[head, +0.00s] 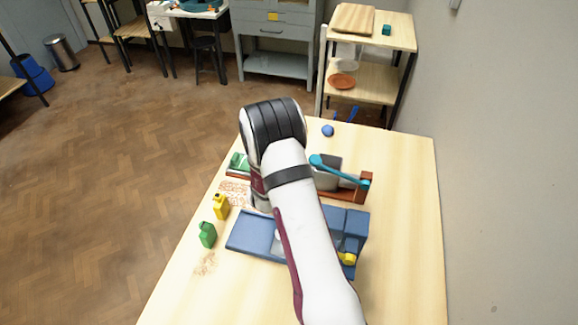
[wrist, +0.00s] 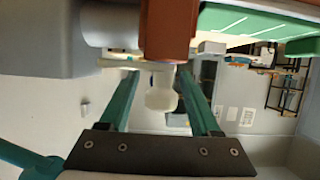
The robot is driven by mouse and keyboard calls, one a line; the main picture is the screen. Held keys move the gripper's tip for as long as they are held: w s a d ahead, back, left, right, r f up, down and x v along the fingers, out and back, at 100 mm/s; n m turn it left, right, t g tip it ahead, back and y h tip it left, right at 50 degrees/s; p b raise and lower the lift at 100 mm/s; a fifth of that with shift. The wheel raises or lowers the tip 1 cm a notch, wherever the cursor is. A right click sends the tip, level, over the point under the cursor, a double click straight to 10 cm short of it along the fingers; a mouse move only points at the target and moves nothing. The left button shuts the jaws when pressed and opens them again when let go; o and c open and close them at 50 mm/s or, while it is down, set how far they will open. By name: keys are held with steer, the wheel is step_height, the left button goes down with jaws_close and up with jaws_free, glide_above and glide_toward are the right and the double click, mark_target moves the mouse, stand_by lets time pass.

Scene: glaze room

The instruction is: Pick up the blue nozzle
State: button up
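A small round blue piece (head: 327,130) lies near the table's far edge in the head view. It may be the blue nozzle, but it is too small to be sure. My gripper (wrist: 157,75) shows in the wrist view with its two teal fingers apart. A pale, rounded knob (wrist: 161,95) shows between the fingers, with gaps at both sides; I cannot tell its depth. It appears below a red-brown block (wrist: 168,35) and a grey body (wrist: 100,25). In the head view my arm hides the gripper. No blue nozzle shows in the wrist view.
The table's right side (head: 405,220) is clear.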

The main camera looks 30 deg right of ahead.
jaws_close()
stand_by(1.3)
